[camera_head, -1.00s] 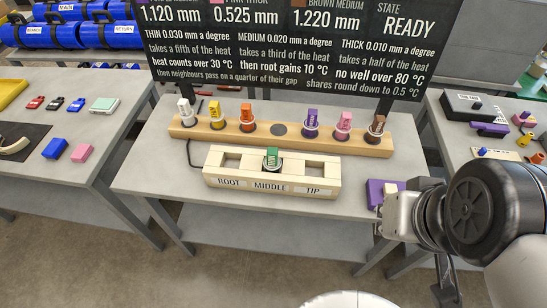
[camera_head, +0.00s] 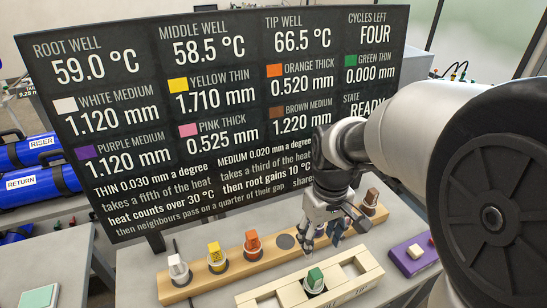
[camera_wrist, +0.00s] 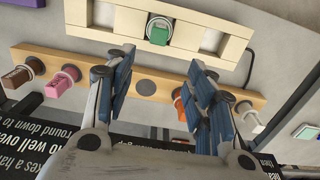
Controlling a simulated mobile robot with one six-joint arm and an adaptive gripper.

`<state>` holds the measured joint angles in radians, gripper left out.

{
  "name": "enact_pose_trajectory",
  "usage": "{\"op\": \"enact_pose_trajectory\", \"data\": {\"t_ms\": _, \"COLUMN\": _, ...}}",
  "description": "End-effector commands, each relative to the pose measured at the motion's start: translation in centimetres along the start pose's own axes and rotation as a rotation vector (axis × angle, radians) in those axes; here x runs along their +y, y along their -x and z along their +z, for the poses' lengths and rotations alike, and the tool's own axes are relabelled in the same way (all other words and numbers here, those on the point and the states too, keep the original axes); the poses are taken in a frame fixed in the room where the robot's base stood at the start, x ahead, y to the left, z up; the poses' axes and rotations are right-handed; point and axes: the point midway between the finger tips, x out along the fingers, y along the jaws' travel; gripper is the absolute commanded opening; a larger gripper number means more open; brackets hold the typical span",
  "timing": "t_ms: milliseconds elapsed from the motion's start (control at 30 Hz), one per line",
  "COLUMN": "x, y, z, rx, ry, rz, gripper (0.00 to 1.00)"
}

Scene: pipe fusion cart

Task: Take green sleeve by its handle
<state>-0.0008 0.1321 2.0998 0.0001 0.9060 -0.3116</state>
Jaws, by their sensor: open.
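The green sleeve (camera_head: 315,278) stands in the middle well of the pale wooden three-well block (camera_head: 262,297). Its green handle block shows on top; in the wrist view the sleeve (camera_wrist: 159,31) is near the top centre, beyond my fingertips. My gripper (camera_head: 332,234) is open and empty, pointing down above the wooden rack, behind the block and apart from the green sleeve. In the wrist view my two blue-padded fingers (camera_wrist: 161,65) are spread wide, with the rack's empty dark spot (camera_wrist: 146,88) between them.
The rack (camera_head: 195,283) holds a white sleeve (camera_head: 178,268), a yellow (camera_head: 215,255), an orange (camera_head: 252,243) and a brown one (camera_head: 371,198); the pink one (camera_wrist: 62,82) shows in the wrist view. The display board (camera_head: 110,130) stands behind. A purple block (camera_head: 412,254) lies at right.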

Motion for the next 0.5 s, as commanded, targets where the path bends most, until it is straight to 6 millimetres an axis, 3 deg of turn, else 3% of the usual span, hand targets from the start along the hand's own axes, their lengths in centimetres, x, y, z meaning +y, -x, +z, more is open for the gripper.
{"op": "enact_pose_trajectory", "data": {"t_ms": 167, "x": 0.0, "y": -2.7, "z": 0.0, "rx": -0.008, "ry": 0.003, "rz": -0.002, "gripper": 0.50}}
{"op": "enact_pose_trajectory", "data": {"t_ms": 500, "x": 0.0, "y": -10.1, "z": 0.1, "rx": -0.008, "ry": 0.002, "rz": -0.002, "gripper": 0.50}}
